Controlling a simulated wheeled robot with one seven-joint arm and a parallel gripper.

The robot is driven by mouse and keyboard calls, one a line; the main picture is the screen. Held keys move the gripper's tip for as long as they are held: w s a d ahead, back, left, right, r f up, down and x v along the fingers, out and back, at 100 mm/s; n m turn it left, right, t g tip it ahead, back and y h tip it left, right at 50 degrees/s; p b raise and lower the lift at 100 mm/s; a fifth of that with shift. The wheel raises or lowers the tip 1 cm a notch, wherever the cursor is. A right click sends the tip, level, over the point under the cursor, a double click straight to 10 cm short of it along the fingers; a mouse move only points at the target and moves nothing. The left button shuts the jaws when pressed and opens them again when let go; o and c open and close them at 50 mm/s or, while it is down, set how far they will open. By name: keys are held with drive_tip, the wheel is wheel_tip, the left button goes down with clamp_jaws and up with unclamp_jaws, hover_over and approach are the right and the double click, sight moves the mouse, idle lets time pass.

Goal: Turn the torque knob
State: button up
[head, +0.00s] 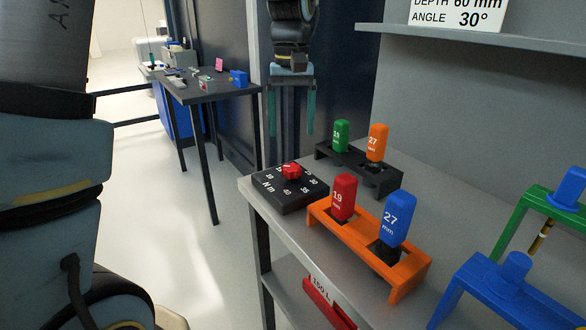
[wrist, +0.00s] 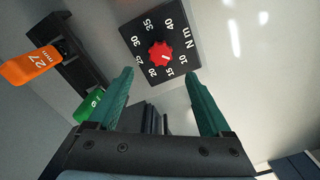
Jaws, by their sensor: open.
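The torque knob (head: 291,171) is a small red knob on a black square dial plate (head: 296,195) marked in N m, at the near left corner of the shelf. In the wrist view the red knob (wrist: 161,54) sits ahead of the fingers, with numbers from 10 to 40 around it. Its white mark points toward the low numbers, near 10 to 15. My gripper (head: 291,132) hangs above and beyond the dial, pointing down, with its two green fingers apart and empty. In the wrist view my gripper (wrist: 160,75) frames the space just below the dial, not touching the knob.
A black rack (head: 392,186) with green and orange sockets stands behind the dial. An orange rack (head: 408,287) with red and blue sockets stands to its right. Green (head: 513,213) and blue (head: 462,290) stands are farther right. An upper shelf (head: 470,40) overhangs the back.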

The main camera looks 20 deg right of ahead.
sight(291, 166)
wheel_tip(291, 166, down, 10)
drive_tip(key=shift+r+p, duration=0.1)
drive_tip(key=shift+p, duration=0.35)
drive_tip(key=shift+c, duration=0.3)
clamp_jaws()
drive_tip(key=shift+m, duration=0.4)
drive_tip(key=m+p, duration=0.1)
drive_tip(key=m, duration=0.2)
drive_tip(key=shift+r+m+p, duration=0.1)
drive_tip(key=shift+m+p, duration=0.2)
drive_tip(key=shift+p, duration=0.05)
drive_tip(key=shift+m+p, duration=0.75)
drive_tip(key=shift+m, duration=1.45)
